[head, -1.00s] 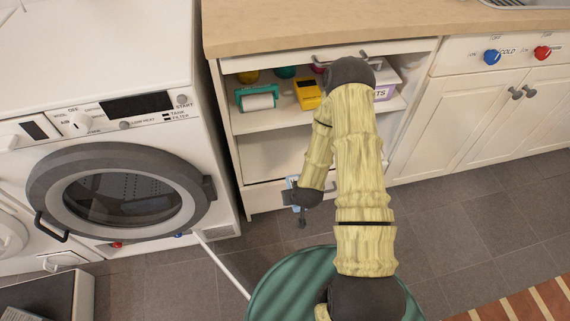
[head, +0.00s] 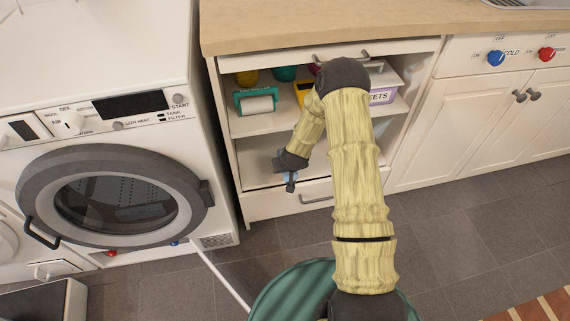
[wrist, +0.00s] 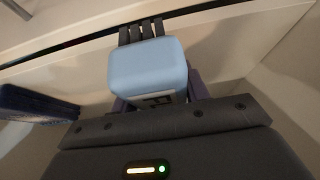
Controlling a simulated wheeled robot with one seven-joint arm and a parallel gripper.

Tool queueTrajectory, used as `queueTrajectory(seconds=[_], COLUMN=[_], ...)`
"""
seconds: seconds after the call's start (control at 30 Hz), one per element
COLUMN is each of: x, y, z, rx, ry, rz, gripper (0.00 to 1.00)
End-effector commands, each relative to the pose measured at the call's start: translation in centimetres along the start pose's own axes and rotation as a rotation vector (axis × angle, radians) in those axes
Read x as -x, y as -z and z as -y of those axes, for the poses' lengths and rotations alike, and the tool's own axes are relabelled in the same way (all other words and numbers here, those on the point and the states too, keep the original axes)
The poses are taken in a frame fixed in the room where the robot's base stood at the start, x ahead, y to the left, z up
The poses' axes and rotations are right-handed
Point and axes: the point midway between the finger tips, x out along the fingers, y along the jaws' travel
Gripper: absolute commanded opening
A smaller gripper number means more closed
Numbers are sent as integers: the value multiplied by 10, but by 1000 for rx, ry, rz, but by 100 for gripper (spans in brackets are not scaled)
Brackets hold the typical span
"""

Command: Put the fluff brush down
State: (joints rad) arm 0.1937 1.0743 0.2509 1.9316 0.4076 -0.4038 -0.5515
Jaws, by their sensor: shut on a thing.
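The fluff brush (wrist: 148,72) fills the middle of the wrist view as a light blue, rounded block with a dark and white marking on its lower face. My gripper (head: 286,172) is shut on it. In the head view only a small bluish part of the brush (head: 291,177) shows beside the dark gripper. The gripper is at the front of the cabinet's lower compartment (head: 257,152), just above the drawer. Whether the brush touches the shelf cannot be told; the arm and gripper hide part of it.
The upper shelf (head: 262,124) holds a teal roll holder (head: 256,102), a yellow item (head: 303,92) and a labelled box (head: 383,94). A dark blue object (wrist: 35,103) lies left in the wrist view. The washer door (head: 115,205) is left of the cabinet.

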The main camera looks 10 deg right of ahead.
Motion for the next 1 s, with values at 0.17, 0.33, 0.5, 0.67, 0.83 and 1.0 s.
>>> queueTrajectory(seconds=[0.17,0.33,0.5,0.67,0.83,1.0], x=[-1,-2,-12,-30,-31,-31], y=[3,4,19,26,25,25], z=[0,0,0,0,0,0], rx=[-1,0,1,-1,0,0], ry=[0,0,-1,1,1,1], rz=[0,0,-3,1,-1,-1], gripper=[27,27,27,27,27,27])
